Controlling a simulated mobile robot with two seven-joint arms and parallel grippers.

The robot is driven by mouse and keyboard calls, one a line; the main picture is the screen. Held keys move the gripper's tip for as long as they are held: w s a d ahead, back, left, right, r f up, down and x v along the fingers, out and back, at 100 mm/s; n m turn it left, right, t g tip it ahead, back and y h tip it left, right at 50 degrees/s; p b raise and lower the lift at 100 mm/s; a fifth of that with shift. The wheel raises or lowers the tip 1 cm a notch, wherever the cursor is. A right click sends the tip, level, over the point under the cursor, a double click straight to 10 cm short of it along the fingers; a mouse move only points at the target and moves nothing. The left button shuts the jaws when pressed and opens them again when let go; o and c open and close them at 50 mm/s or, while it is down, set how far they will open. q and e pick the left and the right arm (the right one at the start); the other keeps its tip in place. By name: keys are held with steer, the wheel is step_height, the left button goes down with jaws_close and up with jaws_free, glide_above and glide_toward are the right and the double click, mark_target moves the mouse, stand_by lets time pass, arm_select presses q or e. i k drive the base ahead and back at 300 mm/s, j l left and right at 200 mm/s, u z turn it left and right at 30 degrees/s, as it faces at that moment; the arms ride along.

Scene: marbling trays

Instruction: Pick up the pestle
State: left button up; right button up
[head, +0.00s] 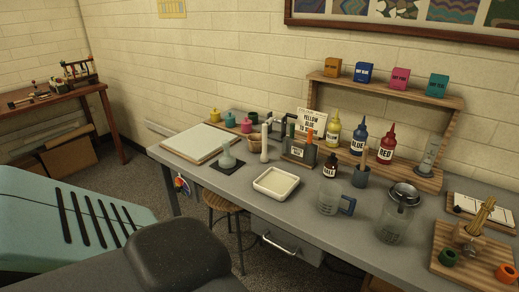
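I cannot tell for certain which thing is the pestle. A slim pale upright piece with a wider foot (265,145) stands on the grey table, right of a small tan pot (254,145), and has a pestle-like shape. A brown stick (365,155) also stands up out of a small dark cup (361,176) farther right. Neither of my grippers is in view, and nothing is seen holding either piece.
Clear jugs (328,196) and squeeze bottles (387,145) stand farther right. Some grey tabletop in front is bare.

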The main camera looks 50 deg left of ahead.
mark_target(264, 157)
steer(key=i+j, duration=0.1)
steer(key=j, duration=2)
steer(key=i, duration=0.1)
